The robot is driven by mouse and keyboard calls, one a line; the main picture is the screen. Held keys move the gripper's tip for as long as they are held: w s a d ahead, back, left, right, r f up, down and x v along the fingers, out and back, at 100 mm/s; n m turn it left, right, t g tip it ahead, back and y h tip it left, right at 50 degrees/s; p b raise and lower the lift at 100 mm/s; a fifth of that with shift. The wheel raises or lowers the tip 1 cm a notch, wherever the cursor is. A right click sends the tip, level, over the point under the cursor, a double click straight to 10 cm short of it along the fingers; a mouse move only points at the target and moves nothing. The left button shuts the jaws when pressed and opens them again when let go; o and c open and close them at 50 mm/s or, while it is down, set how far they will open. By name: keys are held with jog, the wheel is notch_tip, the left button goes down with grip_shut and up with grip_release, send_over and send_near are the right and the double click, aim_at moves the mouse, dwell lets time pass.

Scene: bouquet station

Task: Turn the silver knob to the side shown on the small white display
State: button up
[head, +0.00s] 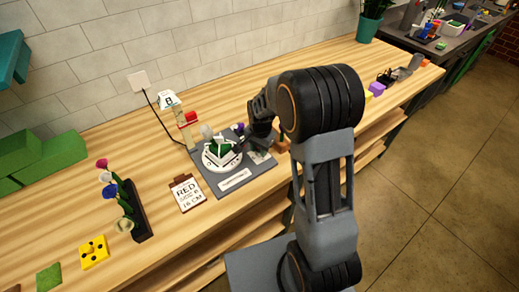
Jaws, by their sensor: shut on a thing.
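My gripper (248,140) is at the right side of the grey station board (204,176), low over it. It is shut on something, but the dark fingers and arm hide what. A small purple-blue thing (239,127) shows beside the fingertips. A white dial-like ring (222,165) with a green piece in it lies on the board, left of the gripper. A grey rounded piece (206,131) stands behind the ring; I cannot tell whether it is the silver knob. The small white display (168,100) stands behind the board with a dark mark, perhaps an 8.
A clipboard card (186,193) reading RED and 18 CM lies left of the board. A black rack (133,212) with several flowers and a yellow block (94,252) are further left. A red piece (189,118) is behind. A dark cable runs from the wall socket (138,81).

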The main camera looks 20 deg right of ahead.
jog(key=shift+m, duration=1.1)
jog(key=o, duration=0.9)
jog(key=shift+r, duration=0.15)
notch_tip(320, 180, up, 14)
jog(key=shift+s+f+b, duration=0.15)
jog(key=shift+f+b, duration=0.05)
jog(key=shift+b, duration=0.6)
